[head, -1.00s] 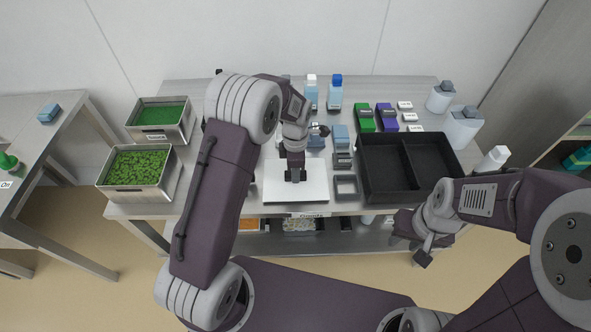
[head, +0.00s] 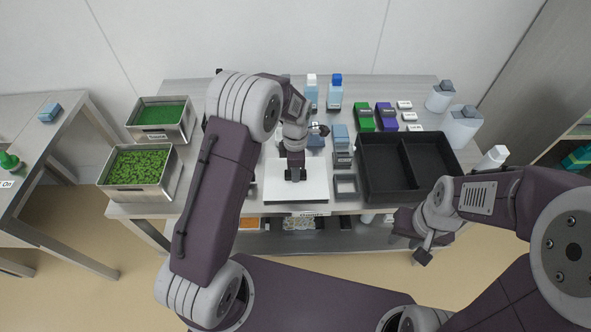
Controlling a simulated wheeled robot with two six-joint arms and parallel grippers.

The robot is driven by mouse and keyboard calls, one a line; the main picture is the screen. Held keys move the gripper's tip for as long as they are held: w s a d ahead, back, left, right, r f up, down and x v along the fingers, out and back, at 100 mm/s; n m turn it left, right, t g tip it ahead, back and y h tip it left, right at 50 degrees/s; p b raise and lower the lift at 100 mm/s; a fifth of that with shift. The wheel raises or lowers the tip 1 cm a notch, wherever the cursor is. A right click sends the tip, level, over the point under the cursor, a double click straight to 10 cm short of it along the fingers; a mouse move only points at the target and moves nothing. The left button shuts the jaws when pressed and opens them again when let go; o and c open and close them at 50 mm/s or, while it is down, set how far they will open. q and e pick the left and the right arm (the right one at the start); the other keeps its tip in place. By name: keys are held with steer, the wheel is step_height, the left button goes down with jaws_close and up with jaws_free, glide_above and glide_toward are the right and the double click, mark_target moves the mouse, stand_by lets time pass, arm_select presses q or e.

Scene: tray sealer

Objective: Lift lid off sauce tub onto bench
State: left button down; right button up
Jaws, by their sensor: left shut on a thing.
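A flat white lid-like panel (head: 313,191) lies level near the front edge of the bench. My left gripper (head: 295,176) points straight down at its middle and is shut on a dark part there, apparently its handle. The gripper hides the grip itself. I see no tub walls under the panel and cannot tell whether it is apart from what lies below. My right gripper (head: 423,252) hangs in front of the bench at the right, away from the panel; its jaw opening is unclear.
The steel bench (head: 210,207) has a little bare room left of the panel. A small grey frame (head: 346,197) and a black two-part tray (head: 365,179) stand close on the right. Two steel bins of green food (head: 114,184) stand left. Bottles and boxes fill the back.

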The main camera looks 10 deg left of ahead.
arm_select(q)
steer(key=shift+f, duration=0.2)
steer(key=c, duration=1.1)
jaws_free()
steer(key=shift+c, duration=1.3)
step_height(320, 180, up, 7)
steer(key=p, duration=0.7)
steer(key=shift+r, duration=0.15)
